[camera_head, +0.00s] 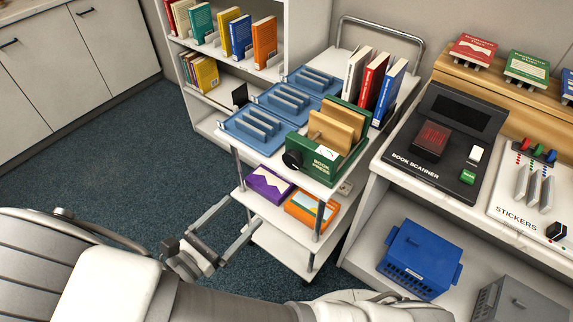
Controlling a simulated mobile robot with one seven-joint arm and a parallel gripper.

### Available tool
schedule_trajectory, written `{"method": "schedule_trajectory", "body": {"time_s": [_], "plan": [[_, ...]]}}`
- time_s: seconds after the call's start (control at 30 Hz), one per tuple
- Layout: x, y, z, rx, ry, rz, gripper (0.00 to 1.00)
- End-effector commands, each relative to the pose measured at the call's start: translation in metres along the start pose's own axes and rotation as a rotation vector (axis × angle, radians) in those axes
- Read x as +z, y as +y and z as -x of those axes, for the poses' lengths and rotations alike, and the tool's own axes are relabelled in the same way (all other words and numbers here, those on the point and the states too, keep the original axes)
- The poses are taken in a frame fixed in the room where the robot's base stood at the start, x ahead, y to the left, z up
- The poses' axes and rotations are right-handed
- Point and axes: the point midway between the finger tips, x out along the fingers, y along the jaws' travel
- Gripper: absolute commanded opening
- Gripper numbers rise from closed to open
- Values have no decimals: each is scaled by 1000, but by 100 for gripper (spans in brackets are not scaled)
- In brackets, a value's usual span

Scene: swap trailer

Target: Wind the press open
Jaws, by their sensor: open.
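The green book press (318,172) sits on the top shelf of a white trolley, at the middle of the head view. It has two upright wooden boards (336,124) that stand close together; I cannot tell how wide the gap between them is. A round black knob (292,160) is on its left end. A small white dial is on its front. My gripper (243,215) is open and empty, in front of the trolley, lower left of the press and apart from the knob.
Blue slotted trays (262,142) stand left of the press and upright books (372,82) behind it. Purple (268,184) and orange (312,210) books lie on the lower shelf. A book scanner (408,163) is on the right counter. Open floor (110,150) lies left.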

Motion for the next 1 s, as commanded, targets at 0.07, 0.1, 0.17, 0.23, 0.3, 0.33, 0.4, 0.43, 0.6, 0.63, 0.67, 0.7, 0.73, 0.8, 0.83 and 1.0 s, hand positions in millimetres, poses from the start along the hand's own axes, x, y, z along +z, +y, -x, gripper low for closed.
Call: {"method": "schedule_trajectory", "body": {"time_s": [0.07,0.1,0.17,0.23,0.3,0.33,0.4,0.43,0.6,0.63,0.67,0.7,0.73,0.8,0.83,1.0], "plan": [[0,0,-5,2,-4,2,96],[0,0,-9,1,-4,2,96],[0,0,-18,0,-3,1,96],[0,-1,-31,-3,-3,2,96],[0,0,-46,-3,-3,0,96],[0,-1,-52,-3,-2,1,96],[0,-1,-68,-5,-2,1,96],[-1,-1,-75,-3,-2,1,96],[-1,-1,-112,-5,-1,0,96],[-1,-1,-119,-4,-2,1,96],[-1,-1,-125,-5,-1,1,96],[-1,-1,-132,-3,-1,1,96],[-1,-1,-138,-4,-2,1,96],[-1,-1,-149,-4,0,1,96],[-1,-1,-153,-3,-1,0,96],[0,-1,-169,-1,0,1,96]]}}
